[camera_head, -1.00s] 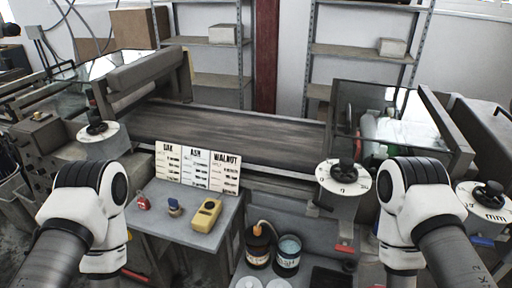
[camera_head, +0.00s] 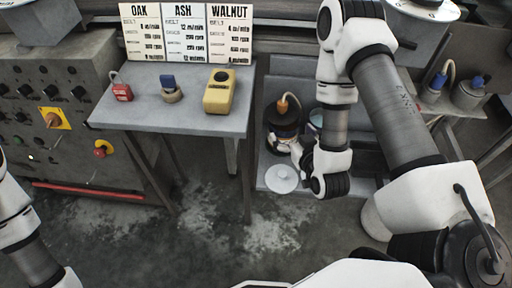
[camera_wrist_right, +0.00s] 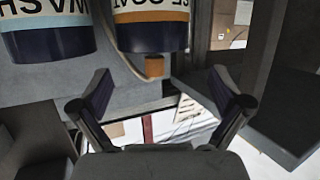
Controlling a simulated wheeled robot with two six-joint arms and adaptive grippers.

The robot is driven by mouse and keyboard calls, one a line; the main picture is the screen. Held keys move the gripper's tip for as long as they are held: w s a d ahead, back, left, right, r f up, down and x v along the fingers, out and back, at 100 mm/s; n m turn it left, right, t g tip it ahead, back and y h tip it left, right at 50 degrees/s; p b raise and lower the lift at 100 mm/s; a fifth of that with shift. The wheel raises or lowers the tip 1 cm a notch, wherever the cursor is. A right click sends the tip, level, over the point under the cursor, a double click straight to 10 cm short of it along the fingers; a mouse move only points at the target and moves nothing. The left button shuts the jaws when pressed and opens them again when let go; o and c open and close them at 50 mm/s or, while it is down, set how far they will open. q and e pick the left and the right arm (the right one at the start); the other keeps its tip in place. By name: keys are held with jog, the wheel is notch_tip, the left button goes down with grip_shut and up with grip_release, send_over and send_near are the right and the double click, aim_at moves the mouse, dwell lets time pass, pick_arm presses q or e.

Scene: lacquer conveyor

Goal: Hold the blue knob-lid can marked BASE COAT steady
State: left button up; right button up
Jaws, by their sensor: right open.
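A dark can with an orange spout and tube (camera_head: 284,122) stands on the low grey shelf in the head view. In the right wrist view, seen upside down, a can (camera_wrist_right: 152,36) has a dark blue band and a label reading "...SE COAT"; the label's left part is cut off. My right gripper (camera_wrist_right: 162,95) is open and empty, its two fingers spread, with this can ahead of them and not between them. In the head view the right gripper (camera_head: 301,156) is low beside the can, partly hidden by my arm. My left gripper is out of view.
A second can, with a WASH label (camera_wrist_right: 48,40), stands close beside it. A pale round lid (camera_head: 282,180) lies in front. A table (camera_head: 190,118) with a padlock, knob and yellow device stands left. Blue-topped containers (camera_head: 438,82) stand at right.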

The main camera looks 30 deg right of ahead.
aim_at(284, 123)
jog(key=shift+s+d+f+b, duration=0.1)
jog(key=shift+d+f+b, duration=0.1)
jog(key=shift+f, duration=0.3)
jog(key=shift+d+f+b, duration=0.15)
jog(key=shift+f, duration=0.35)
jog(key=shift+d, duration=0.2)
jog(key=shift+w+r, duration=0.1)
jog(key=shift+w, duration=0.25)
jog(key=x, duration=0.7)
jog(key=c, duration=1.5)
